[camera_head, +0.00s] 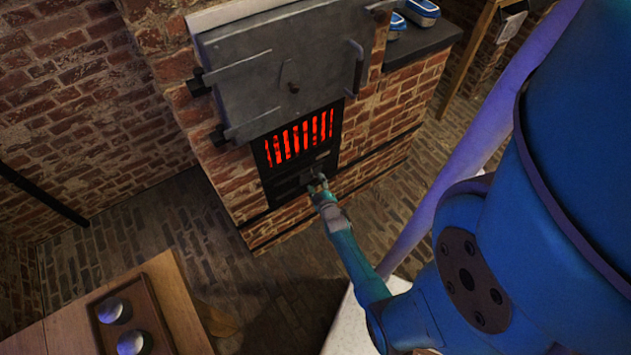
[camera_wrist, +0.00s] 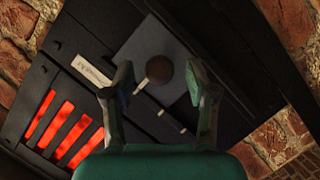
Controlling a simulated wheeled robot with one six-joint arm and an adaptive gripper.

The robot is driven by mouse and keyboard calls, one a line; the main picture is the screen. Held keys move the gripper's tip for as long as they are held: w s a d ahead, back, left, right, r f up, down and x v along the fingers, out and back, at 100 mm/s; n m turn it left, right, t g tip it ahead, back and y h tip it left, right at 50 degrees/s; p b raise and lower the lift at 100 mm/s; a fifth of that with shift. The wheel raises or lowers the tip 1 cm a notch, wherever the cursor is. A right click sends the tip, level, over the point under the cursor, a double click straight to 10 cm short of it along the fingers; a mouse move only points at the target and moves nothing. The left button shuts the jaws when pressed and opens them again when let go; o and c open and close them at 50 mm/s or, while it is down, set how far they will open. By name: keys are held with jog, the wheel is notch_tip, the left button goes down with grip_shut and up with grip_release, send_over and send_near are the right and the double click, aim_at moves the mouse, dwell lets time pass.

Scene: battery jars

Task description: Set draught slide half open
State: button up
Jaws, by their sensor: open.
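The draught slide (camera_wrist: 143,52) is a grey plate with a round dark knob (camera_wrist: 160,69), set in the black lower front of the stove. In the wrist view the knob lies between my open gripper fingers (camera_wrist: 160,82), and neither finger appears to press on it. A pale label strip and a row of light marks lie beside the slide. In the head view my gripper (camera_head: 317,185) is at the slide area below the glowing grate (camera_head: 300,137), and it partly hides the slide and knob there.
The grey stove door (camera_head: 285,75) is above the grate in a brick housing (camera_head: 220,170). A wooden table with a tray (camera_head: 160,318) holding two round-topped jars is at lower left. Blue-and-white objects (camera_head: 421,10) sit on a dark ledge at upper right. Brick floor lies between.

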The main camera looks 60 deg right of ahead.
jog(key=shift+x, duration=0.95)
grip_shut()
